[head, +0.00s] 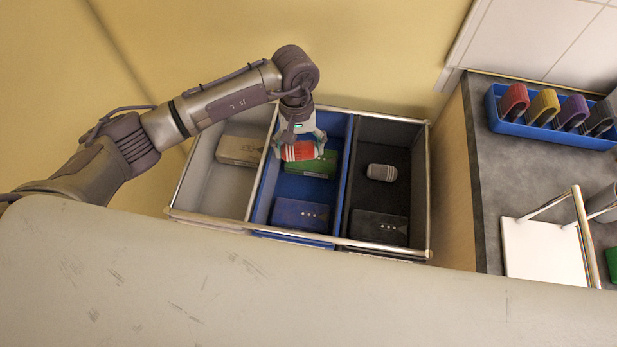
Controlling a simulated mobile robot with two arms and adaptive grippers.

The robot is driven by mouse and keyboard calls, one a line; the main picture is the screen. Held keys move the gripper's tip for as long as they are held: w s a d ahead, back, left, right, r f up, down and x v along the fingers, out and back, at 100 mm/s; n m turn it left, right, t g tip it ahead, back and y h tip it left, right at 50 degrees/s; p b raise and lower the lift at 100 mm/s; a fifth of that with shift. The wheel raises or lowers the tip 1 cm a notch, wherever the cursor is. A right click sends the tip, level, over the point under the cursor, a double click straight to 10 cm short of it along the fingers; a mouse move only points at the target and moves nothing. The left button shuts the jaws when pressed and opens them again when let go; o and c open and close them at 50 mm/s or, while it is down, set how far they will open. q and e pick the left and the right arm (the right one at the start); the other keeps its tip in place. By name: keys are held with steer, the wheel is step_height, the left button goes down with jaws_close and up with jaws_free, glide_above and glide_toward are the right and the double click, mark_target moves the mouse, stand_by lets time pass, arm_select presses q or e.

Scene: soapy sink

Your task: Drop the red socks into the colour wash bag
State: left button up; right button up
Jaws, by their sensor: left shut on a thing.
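The red socks (299,151), a rolled bundle with white stripes, are between the fingers of my left gripper (300,146). The gripper is shut on them and points down over the blue middle bag (263,193) of a three-part sorter, which I take to be the colour wash bag. The socks are inside the outline of this bag, near its back, and partly cover a green box in it. I cannot tell whether they touch that box. My right gripper is out of view.
The blue bag holds a green box (322,165) and a blue box (300,214). The light grey bag holds a beige box (240,150). The black bag holds grey striped socks (381,172) and a black box (379,227). A metal rail (300,235) frames the sorter. A counter (490,180) stands right.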

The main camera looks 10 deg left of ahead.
arm_select(q)
steer(key=o, duration=0.9)
steer(key=shift+r, duration=0.1)
steer(key=r, duration=0.4)
steer(key=w+r, duration=0.1)
steer(key=r, duration=0.6)
steer(key=shift+w+a+r, duration=0.2)
steer(key=shift+w+r, duration=0.2)
steer(key=shift+f, duration=0.1)
